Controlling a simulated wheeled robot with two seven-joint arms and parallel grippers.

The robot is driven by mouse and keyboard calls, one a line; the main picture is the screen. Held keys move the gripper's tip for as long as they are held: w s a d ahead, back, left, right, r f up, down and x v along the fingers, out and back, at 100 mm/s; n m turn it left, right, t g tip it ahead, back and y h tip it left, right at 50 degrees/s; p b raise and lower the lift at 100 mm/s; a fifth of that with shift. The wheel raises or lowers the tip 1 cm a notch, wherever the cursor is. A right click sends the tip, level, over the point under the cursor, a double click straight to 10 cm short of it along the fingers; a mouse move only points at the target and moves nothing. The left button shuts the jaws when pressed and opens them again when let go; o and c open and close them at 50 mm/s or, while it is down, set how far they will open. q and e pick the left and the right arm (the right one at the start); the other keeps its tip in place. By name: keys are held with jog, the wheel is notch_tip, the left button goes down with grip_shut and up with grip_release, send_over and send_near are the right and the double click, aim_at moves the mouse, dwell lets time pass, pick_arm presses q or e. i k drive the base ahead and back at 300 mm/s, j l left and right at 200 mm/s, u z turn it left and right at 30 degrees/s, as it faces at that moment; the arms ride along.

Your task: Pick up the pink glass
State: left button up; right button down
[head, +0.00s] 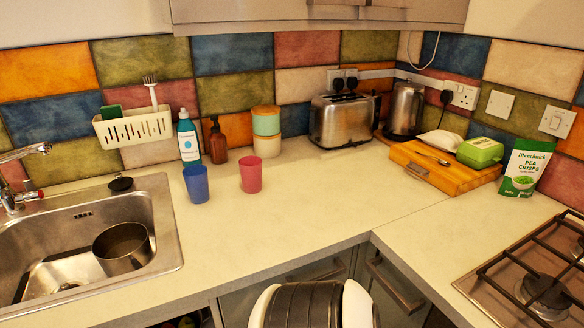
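The pink glass (250,175) stands upright on the pale worktop (300,213), near the back. A blue glass (196,184) stands to its left, a small gap apart. Nothing covers the front of the pink glass. Neither of my grippers is in view, so I cannot see whether they are open or shut. A white and dark ribbed part at the bottom middle seems to be my own body.
A sink (75,262) with a pot (124,248) is left, a hob (530,275) right. The worktop before the glasses is clear.

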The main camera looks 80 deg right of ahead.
aim_at(251, 175)
jog(key=z, duration=2.3)
